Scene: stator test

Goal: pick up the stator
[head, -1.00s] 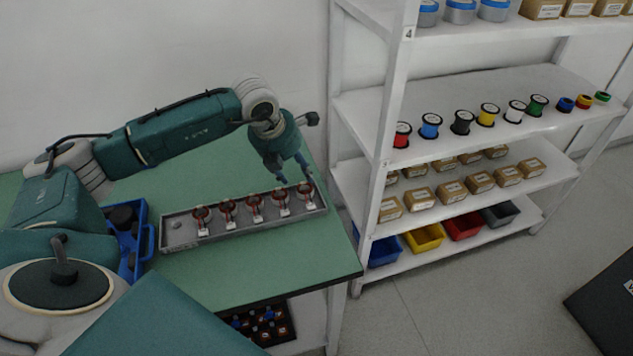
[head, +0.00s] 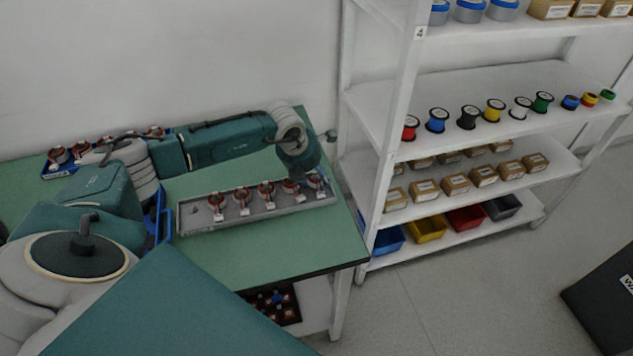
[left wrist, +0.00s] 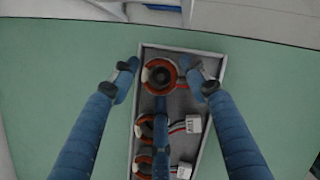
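Several stators, red-orange rings with white connector tags, stand in a row in a grey tray (head: 188,218) on the green table. The stator at the tray's right end (head: 318,181) is partly covered by my left gripper (head: 304,178) in the head view. In the left wrist view this end stator (left wrist: 159,76) lies between the spread blue fingers of my left gripper (left wrist: 163,80). The fingers are open, one on each side, with visible gaps to the ring. A third blue finger covers part of the row below it. My right gripper is not in view.
A blue bin with more stators (head: 58,155) stands at the table's back left. Another blue bin (head: 163,215) sits left of the tray, partly behind my arm. A white shelf (head: 400,130) with spools, boxes and coloured bins stands close to the table's right edge. The table front is clear.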

